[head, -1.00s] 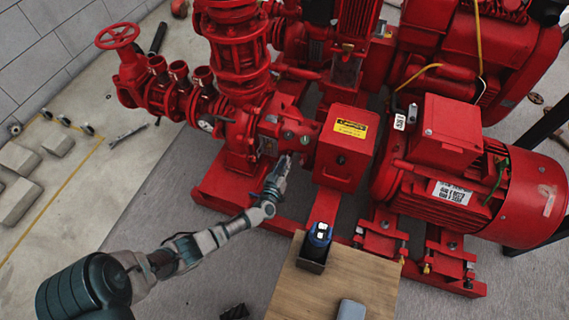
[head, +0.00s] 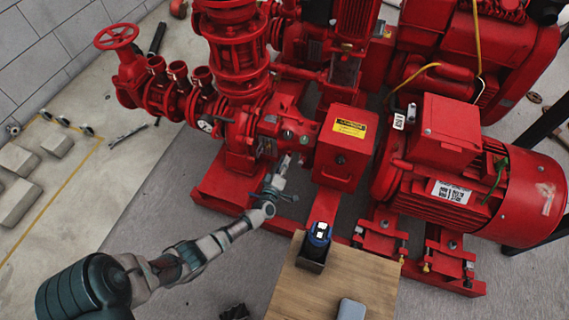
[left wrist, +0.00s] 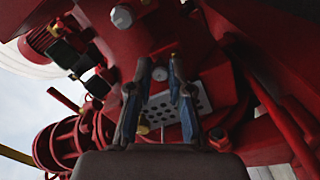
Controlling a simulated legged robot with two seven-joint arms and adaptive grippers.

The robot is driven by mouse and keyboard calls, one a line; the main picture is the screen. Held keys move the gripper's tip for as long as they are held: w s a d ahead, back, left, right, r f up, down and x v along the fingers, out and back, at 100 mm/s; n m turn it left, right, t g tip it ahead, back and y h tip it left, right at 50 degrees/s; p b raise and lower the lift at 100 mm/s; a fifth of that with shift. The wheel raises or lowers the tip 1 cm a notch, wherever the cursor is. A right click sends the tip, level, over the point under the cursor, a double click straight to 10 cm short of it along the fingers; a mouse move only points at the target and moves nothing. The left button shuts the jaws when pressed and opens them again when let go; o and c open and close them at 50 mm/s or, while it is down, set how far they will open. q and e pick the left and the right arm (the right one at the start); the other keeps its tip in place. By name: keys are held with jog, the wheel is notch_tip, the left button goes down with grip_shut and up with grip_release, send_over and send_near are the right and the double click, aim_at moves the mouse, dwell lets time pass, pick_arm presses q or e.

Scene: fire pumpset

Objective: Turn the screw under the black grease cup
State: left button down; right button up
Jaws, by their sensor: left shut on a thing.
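The red pump housing (head: 268,130) stands in the middle of the head view. Small dark round fittings (head: 287,135) sit on its front; I cannot tell for certain which is the black grease cup. My left gripper (head: 287,162) reaches up to the housing just below these fittings. In the left wrist view its two fingers (left wrist: 161,65) point at the red housing, one on each side of a small grey round screw head (left wrist: 160,74). The fingers are closed on the screw, though the contact is hard to see. My right gripper is out of view.
A red box with a yellow warning label (head: 349,128) is close to the right of my left gripper. The red motor (head: 468,180) stands farther right. A wooden table (head: 325,293) with a dark blue-topped object (head: 319,236) is in front.

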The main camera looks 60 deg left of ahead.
pick_arm(q)
jog(key=n, duration=1.1)
jog(key=shift+s+a+f, duration=0.15)
jog(key=shift+s+f, duration=0.2)
jog(key=shift+s, duration=0.05)
dwell(0.3)
jog(key=c, duration=1.2)
grip_release()
jog(key=shift+o, duration=0.6)
jog(key=shift+w, duration=0.15)
jog(key=shift+r, duration=0.1)
jog(key=v, duration=1.2)
